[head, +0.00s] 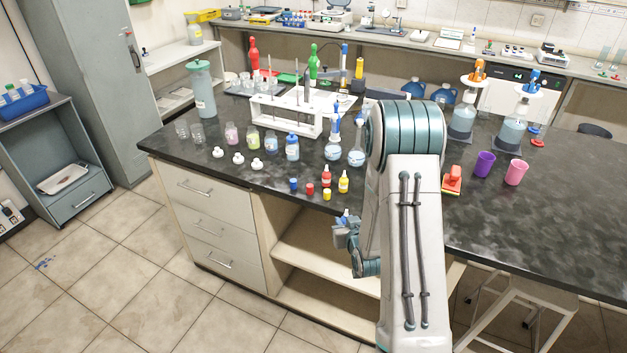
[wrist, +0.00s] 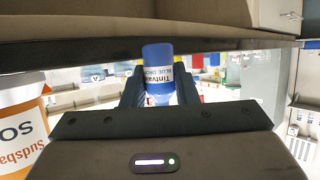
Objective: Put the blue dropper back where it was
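The blue dropper (wrist: 158,70) is a small blue bottle with a white printed label. It stands between the two fingers of my gripper (wrist: 158,92) in the wrist view, and the fingers are closed on it. In the head view my gripper (head: 346,228) is in front of the bench's near edge, with a bit of blue (head: 345,214) showing at its top. A red dropper (head: 326,178) and a yellow dropper (head: 344,182) stand near that edge. A blue cap (head: 293,184), a red cap (head: 310,189) and a yellow cap (head: 327,195) lie beside them.
The dark bench top (head: 560,215) is clear at the right. A white rack (head: 287,118), a blue-capped bottle (head: 292,147) and two flasks stand behind the droppers. A red-orange item (head: 452,179), a purple cup (head: 485,164) and a pink cup (head: 517,172) stand right of my arm.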

